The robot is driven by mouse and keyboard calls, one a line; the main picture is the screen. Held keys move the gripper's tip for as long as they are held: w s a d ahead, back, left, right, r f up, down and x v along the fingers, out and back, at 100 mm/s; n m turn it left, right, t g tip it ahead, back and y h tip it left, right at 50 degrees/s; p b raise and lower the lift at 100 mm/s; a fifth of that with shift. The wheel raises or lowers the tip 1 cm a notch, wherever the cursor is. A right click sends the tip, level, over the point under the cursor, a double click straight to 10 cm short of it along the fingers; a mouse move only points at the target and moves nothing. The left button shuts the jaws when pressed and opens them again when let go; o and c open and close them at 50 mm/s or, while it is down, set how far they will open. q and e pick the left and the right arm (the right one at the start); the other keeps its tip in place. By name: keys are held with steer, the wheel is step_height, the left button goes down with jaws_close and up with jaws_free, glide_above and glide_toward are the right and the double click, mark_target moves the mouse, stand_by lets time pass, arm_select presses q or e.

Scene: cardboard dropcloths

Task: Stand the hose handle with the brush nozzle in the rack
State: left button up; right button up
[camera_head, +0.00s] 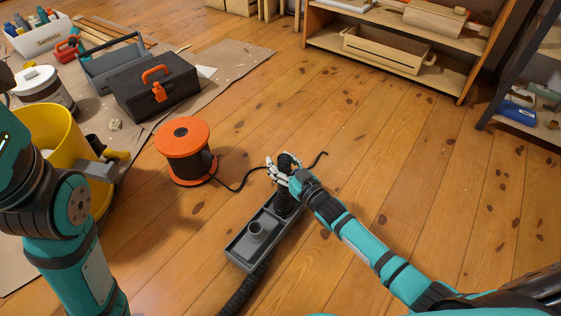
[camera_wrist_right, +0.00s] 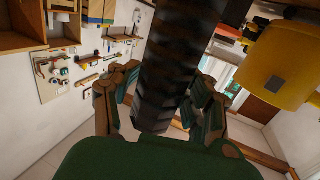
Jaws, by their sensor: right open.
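A dark grey rack (camera_head: 240,250) lies on the wooden floor in the head view, with a round empty-looking socket (camera_head: 256,229) in its near half. A black handle (camera_head: 285,198) stands roughly upright at the rack's far end. My right gripper (camera_head: 284,168) is at the handle's top, and its fingers partly hide it. In the right wrist view, a dark ribbed shaft (camera_wrist_right: 170,75) passes between the open, spread fingers (camera_wrist_right: 160,100). I cannot make out brush bristles. My left arm shows at the left, but its gripper does not.
A black ribbed hose (camera_head: 245,290) runs from the rack's near end. An orange spool (camera_head: 184,150) with a black cord stands left of the rack. A yellow bucket (camera_head: 62,150) and a black toolbox (camera_head: 150,92) are further left. Floor to the right is clear up to the shelf (camera_head: 385,52).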

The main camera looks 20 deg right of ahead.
steer(key=shift+s+f, duration=0.1)
steer(key=shift+s, duration=0.05)
steer(key=shift+s+d, duration=0.15)
steer(key=shift+s, duration=0.15)
steer(key=v, duration=1.1)
